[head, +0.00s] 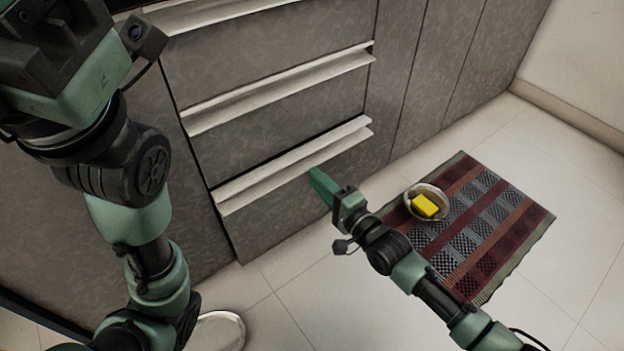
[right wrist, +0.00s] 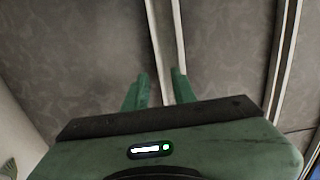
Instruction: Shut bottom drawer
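The bottom drawer (head: 285,212) is the lowest grey front in the cabinet, with a pale strip handle (head: 300,160) along its top. The frames do not show clearly how far it stands out. My right gripper (head: 318,182) is at the drawer front, just below the right part of the handle; contact is unclear. In the right wrist view its two green fingers (right wrist: 158,88) are apart, with nothing visibly held and a pale strip beyond them. My left arm rises at the left of the head view; its gripper body is partly visible, its fingertips are out of frame.
Two more pale handles (head: 285,88) run above on the cabinet. A striped rug (head: 500,235) lies on the tiled floor at right, bearing a bowl (head: 411,206) with a yellow block (head: 425,205). Open floor lies in front of the drawers.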

